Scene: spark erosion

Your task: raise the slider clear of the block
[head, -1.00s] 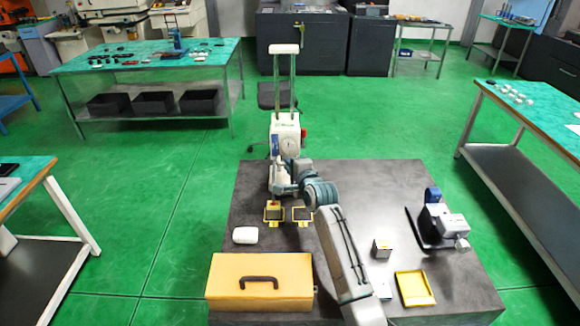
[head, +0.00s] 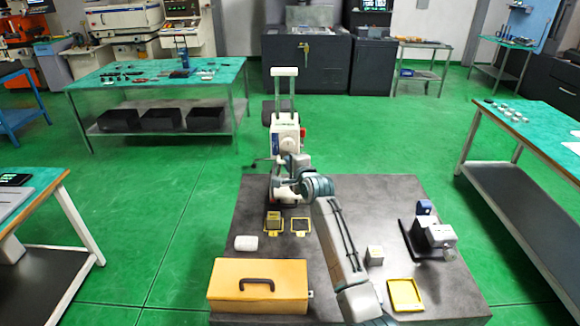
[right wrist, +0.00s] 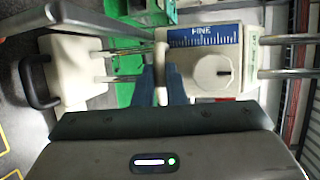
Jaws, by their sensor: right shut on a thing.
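The slider (head: 285,138) is a white housing on two upright rods, on the far side of the dark table. It also shows in the right wrist view (right wrist: 205,60), with a blue "FINE" scale and a round dial. My right gripper (right wrist: 161,82) is shut on a pale bar at the slider's edge; it also shows at the slider in the head view (head: 280,183). The block (head: 274,219) sits in the left yellow-framed square, its top uncovered. The slider stands higher than the block; my arm hides its underside. My left gripper is not in view.
A yellow case (head: 258,285) with a dark handle is at the table's front left, a white rounded item (head: 246,243) behind it. A small grey cube (head: 375,255), a yellow tray (head: 405,295) and a grey device (head: 435,237) stand to the right. The second yellow-framed square (head: 300,226) looks empty.

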